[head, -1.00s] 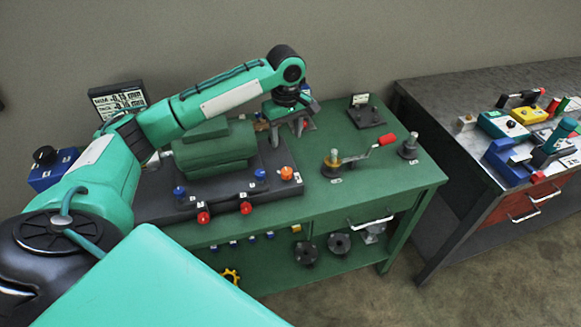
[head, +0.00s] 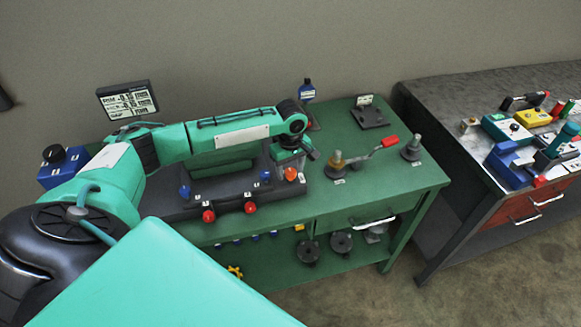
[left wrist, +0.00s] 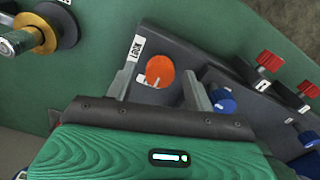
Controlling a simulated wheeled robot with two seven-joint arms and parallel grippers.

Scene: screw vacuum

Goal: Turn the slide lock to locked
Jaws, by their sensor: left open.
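The slide lock shows as a round orange knob (head: 291,174) at the right end of the dark machine base, partly behind my left gripper. In the left wrist view the orange knob (left wrist: 160,71) has a white mark at its lower edge and a label reading LOCK beside it. My left gripper (head: 289,165) is open over the knob. In the left wrist view its two fingers stand apart on either side of the knob, and I see no contact. My right gripper is not in view.
Blue knobs (head: 185,191) and red knobs (head: 209,216) line the dark base (head: 228,202). A crank with a red handle (head: 389,140) stands to the right on the green table (head: 400,185). A second bench (head: 440,98) with tools is farther right.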

